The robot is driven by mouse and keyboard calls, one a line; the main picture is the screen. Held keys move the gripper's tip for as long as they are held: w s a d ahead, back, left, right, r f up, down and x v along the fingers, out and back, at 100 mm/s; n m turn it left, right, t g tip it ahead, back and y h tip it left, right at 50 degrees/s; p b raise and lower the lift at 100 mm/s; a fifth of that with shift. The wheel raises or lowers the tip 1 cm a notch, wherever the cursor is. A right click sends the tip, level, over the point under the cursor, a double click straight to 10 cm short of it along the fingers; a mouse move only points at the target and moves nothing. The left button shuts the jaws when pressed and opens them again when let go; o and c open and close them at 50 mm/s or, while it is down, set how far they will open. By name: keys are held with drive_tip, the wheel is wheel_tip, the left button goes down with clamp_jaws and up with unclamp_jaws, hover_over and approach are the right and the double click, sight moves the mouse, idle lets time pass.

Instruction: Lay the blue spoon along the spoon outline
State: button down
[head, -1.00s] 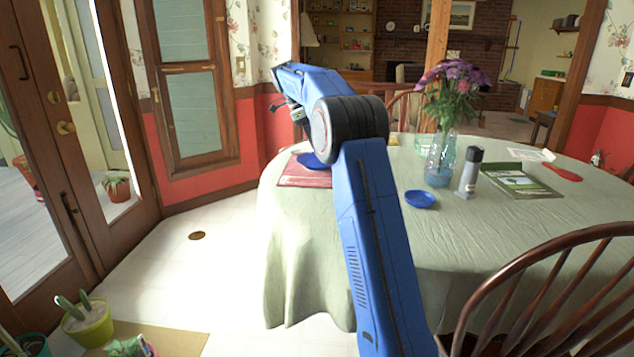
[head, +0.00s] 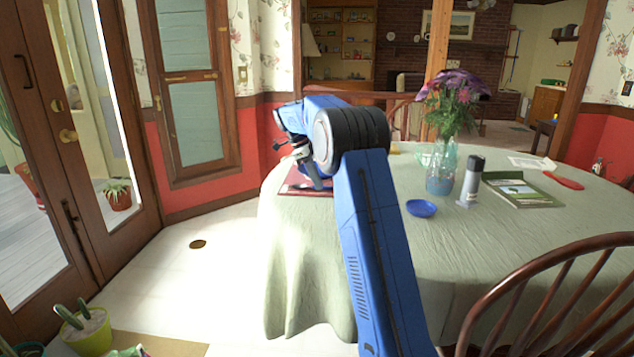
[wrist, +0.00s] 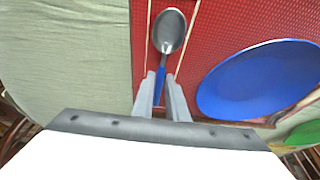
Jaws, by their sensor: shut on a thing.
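The blue spoon (wrist: 169,32) has a grey metal bowl and a blue handle. In the wrist view it lies lengthwise over the red placemat (wrist: 225,30), bowl away from me. My gripper (wrist: 161,82) is shut on its blue handle. Thin pale lines (wrist: 148,45) run along both sides of the spoon on the mat; they look like the outline, partly hidden by my fingers. I cannot tell whether the spoon touches the mat. In the head view my gripper (head: 318,182) is low over the placemat (head: 293,184); the spoon is too small to make out there.
A blue plate (wrist: 262,82) lies on the placemat to the right of the spoon, with a green thing (wrist: 303,134) beyond its lower edge. A small blue dish (head: 421,208), a flower vase (head: 441,170) and a grey bottle (head: 471,180) stand farther right on the table. The left tablecloth (wrist: 62,60) is bare.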

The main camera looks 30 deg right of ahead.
drive_tip(key=shift+f, duration=0.1)
drive_tip(key=c, duration=1.7)
unclamp_jaws()
drive_tip(key=shift+c, duration=0.2)
drive_tip(key=v, duration=1.1)
drive_tip(key=s+a+r+n+t, duration=0.1)
drive_tip(key=s+a+r+n, duration=0.2)
drive_tip(key=s, duration=0.3)
drive_tip(key=s+a+r+n+t, duration=0.1)
drive_tip(key=s+a+r+n, duration=0.2)
drive_tip(key=s, duration=0.3)
drive_tip(key=s+a+n+t+y, duration=0.1)
drive_tip(key=s+a+n, duration=0.25)
drive_tip(key=s, duration=0.45)
drive_tip(key=s+a+n+t+y, duration=0.1)
drive_tip(key=s+a+n, duration=0.1)
drive_tip(key=s+n, duration=0.35)
drive_tip(key=s+a+f+n+t, duration=0.1)
drive_tip(key=s+a+f+n, duration=0.1)
drive_tip(key=s+f, duration=0.4)
drive_tip(key=s+a+f+n+t+y, duration=0.1)
drive_tip(key=s+a+f+n, duration=0.2)
drive_tip(key=s+f, duration=0.4)
drive_tip(key=s+a+f+n+t, duration=0.1)
drive_tip(key=s+f+n, duration=0.3)
drive_tip(key=s, duration=1.2)
wheel_tip(320, 180, down, 2)
drive_tip(key=shift+a+f+n+y, duration=0.15)
drive_tip(key=shift+a+n+y, duration=0.2)
drive_tip(key=shift+a, duration=0.3)
